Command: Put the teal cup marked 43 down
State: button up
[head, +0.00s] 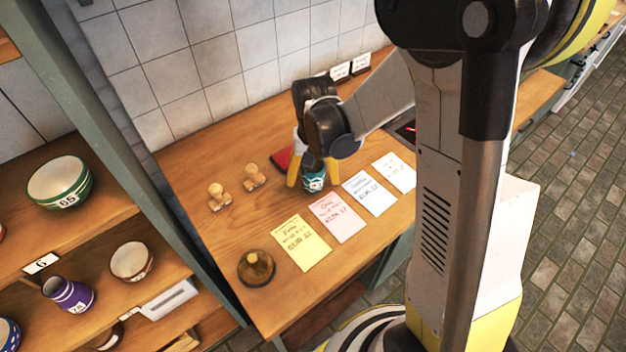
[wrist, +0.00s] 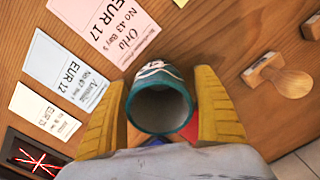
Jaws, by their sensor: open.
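The teal cup (head: 313,183) with a white band stands on the wooden counter (head: 230,247), behind the pink and pale blue cards. Its number cannot be read. My gripper (head: 311,178) points down over it, with a yellow finger on either side. In the wrist view the cup's open mouth (wrist: 162,108) lies between the two spread fingers (wrist: 160,120); the fingers are open, close beside its wall. The pink card (head: 337,216), reading "No 43 Bay 3" and "EUR 17" in the wrist view (wrist: 103,25), lies in front of the cup.
Yellow (head: 301,243), pale blue (head: 368,193) and white (head: 395,172) cards line the front edge. Two wooden stamps (head: 219,196) and a red pad (head: 281,160) lie near the cup. An amber dome (head: 256,267) sits front left. Shelves with bowls (head: 60,182) stand left.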

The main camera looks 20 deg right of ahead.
jog(key=c, duration=1.5)
